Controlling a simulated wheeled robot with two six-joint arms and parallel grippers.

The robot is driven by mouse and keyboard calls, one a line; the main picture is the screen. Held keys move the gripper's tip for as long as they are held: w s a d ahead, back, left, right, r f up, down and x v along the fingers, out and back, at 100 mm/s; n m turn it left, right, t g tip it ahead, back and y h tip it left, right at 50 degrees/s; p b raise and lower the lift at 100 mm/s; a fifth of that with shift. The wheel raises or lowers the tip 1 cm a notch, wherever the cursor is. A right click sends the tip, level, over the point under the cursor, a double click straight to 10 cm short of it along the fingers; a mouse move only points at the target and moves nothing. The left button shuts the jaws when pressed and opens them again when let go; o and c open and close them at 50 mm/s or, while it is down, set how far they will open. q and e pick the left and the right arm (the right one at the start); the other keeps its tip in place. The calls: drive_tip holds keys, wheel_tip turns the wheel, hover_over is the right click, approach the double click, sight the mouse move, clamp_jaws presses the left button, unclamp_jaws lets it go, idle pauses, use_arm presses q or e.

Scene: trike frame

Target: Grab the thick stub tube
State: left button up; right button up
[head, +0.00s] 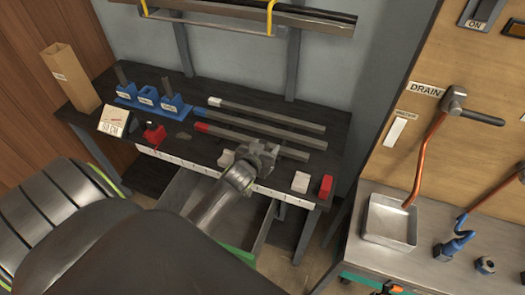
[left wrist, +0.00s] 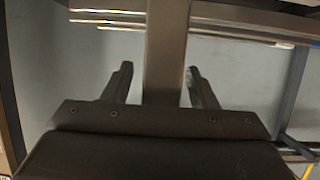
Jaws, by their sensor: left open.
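Two short dark tubes stand upright in blue holders at the back left of the bench, one on the left (head: 121,75) and one on the right (head: 167,88). I cannot tell which is the thick stub tube. My left gripper (head: 265,150) is well to their right, over the bench's front part, near the long tubes' right ends. It is open. In the left wrist view its fingers (left wrist: 160,75) are spread, with a wide grey bar (left wrist: 168,45) showing between them. I cannot tell what that bar is or whether it touches them. My right gripper is out of view.
Three long tubes with white (head: 270,116), blue (head: 255,135) and red (head: 290,152) ends lie on the dark bench. A red block (head: 325,187) and a white block (head: 301,182) sit at its front right. A metal tray (head: 388,222) stands on the right-hand counter.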

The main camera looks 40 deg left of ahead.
use_arm(q)
clamp_jaws()
idle(0.3)
drive_tip(key=shift+r, duration=0.1)
